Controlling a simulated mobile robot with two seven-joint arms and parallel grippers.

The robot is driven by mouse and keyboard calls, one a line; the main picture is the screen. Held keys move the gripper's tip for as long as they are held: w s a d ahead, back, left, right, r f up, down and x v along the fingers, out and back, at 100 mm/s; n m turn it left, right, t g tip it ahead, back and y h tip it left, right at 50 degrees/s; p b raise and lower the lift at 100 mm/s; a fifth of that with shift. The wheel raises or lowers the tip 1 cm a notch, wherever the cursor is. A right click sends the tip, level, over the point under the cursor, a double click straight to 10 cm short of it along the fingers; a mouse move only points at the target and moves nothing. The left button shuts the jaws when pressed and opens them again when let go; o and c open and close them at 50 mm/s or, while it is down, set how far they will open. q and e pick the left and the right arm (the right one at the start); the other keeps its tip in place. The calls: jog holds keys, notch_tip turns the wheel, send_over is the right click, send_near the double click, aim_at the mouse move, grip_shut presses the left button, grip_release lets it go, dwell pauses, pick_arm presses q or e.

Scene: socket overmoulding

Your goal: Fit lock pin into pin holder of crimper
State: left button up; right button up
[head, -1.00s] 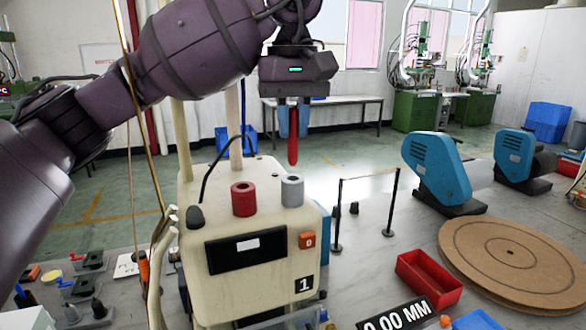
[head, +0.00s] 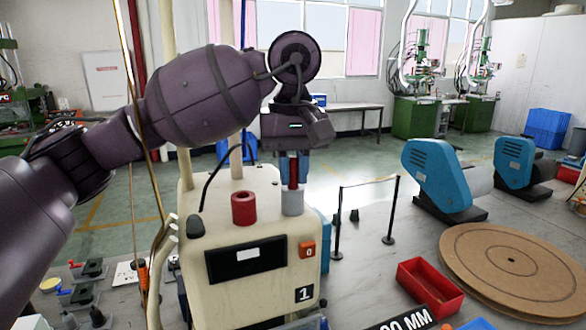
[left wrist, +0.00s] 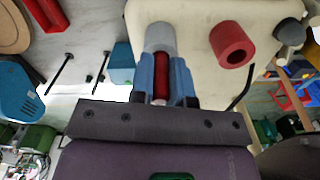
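The cream crimper (head: 245,270) stands on the grey table, marked with a 1. On its top are a red hollow cylinder (head: 243,208) and a grey pin holder (head: 292,201). My left gripper (head: 293,172) is shut on the red lock pin (head: 293,177), which hangs upright with its lower end at the grey holder's mouth. In the left wrist view the blue fingers (left wrist: 161,78) flank the red pin (left wrist: 161,70), in line with the grey holder (left wrist: 160,38). I cannot tell how far its tip is inside. My right gripper is out of view.
The red cylinder (left wrist: 232,44) is close beside the fingers. A rope barrier (head: 366,215), red tray (head: 430,285) and brown round board (head: 515,262) are to the right. Small fixtures lie at the left. A thin pole (head: 140,100) stands near my left arm.

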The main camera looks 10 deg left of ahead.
pick_arm(q)
jog(key=o, duration=0.4)
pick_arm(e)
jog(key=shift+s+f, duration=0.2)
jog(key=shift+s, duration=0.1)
pick_arm(q)
jog(key=shift+r, duration=0.2)
notch_tip(320, 180, up, 7)
jog(key=shift+f, duration=0.2)
jog(key=shift+r, duration=0.45)
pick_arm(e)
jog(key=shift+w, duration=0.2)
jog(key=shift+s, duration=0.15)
